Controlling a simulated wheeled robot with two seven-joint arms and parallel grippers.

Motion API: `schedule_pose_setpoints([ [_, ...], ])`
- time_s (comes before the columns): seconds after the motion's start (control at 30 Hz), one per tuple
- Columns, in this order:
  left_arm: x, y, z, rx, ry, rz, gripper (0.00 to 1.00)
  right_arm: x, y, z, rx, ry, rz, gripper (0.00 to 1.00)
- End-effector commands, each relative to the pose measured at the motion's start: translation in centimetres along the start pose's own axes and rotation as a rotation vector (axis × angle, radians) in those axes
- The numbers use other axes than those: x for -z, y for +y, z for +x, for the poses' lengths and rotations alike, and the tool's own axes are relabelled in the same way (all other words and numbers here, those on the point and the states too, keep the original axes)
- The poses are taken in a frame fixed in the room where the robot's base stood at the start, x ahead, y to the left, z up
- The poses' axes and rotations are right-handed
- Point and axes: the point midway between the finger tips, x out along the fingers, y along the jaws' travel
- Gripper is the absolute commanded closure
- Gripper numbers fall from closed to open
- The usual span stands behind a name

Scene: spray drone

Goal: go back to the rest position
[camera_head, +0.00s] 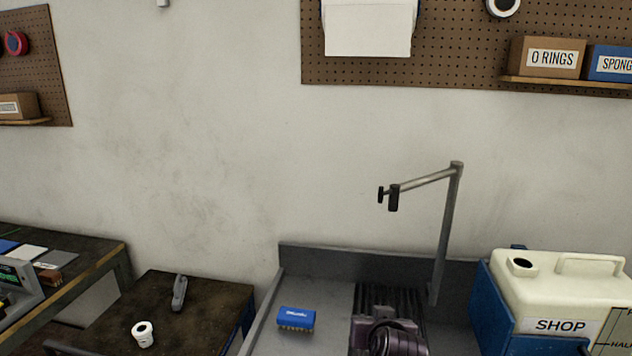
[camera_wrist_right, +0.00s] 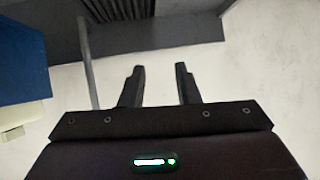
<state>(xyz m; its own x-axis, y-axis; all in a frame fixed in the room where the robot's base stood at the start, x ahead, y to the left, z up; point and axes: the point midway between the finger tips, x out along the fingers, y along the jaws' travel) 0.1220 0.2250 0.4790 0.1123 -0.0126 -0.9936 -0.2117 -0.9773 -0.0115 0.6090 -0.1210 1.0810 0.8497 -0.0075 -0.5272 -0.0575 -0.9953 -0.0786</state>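My right gripper (camera_wrist_right: 159,70) shows in the right wrist view with its two dark fingers apart and nothing between them. Pale wall lies behind the fingers. A dark purple part of my right arm (camera_head: 390,338) shows at the bottom of the head view, in front of the grey basin (camera_head: 335,295); its fingers cannot be made out there. My left gripper and left arm are not in view.
A jointed metal stand (camera_head: 447,220) rises from the basin. A blue brush (camera_head: 296,319) lies in the basin. A cream SHOP tank (camera_head: 555,290) stands at right. A dark side table (camera_head: 215,300) holds a grey tool (camera_head: 180,292) and a white fitting (camera_head: 143,333).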

Motion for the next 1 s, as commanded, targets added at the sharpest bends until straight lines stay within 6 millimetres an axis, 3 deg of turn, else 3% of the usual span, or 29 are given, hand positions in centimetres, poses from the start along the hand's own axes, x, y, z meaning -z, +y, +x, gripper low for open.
schedule_pose_setpoints([
  [0.03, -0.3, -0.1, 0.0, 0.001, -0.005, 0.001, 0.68, -3.7, 1.1, -0.9, 0.021, -0.08, -0.007, 0.71],
  [0.1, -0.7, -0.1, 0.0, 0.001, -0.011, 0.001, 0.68, -7.9, 2.4, -2.5, 0.048, -0.182, -0.027, 0.71],
  [0.2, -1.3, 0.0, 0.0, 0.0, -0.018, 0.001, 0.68, -12.7, 4.0, -5.3, 0.07, -0.307, -0.063, 0.71],
  [0.3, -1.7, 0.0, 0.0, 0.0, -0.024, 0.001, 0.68, -15.9, 5.3, -7.7, 0.076, -0.399, -0.096, 0.71],
  [0.5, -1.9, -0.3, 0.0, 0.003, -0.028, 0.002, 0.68, -20.2, 7.3, -11.9, 0.073, -0.537, -0.155, 0.71],
  [0.83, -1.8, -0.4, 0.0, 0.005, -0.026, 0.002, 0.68, -24.6, 10.0, -18.1, 0.048, -0.714, -0.255, 0.71],
  [1.0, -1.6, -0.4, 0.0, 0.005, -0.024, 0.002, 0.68, -27.5, 10.0, -14.7, 0.05, -0.726, -0.254, 0.71],
])
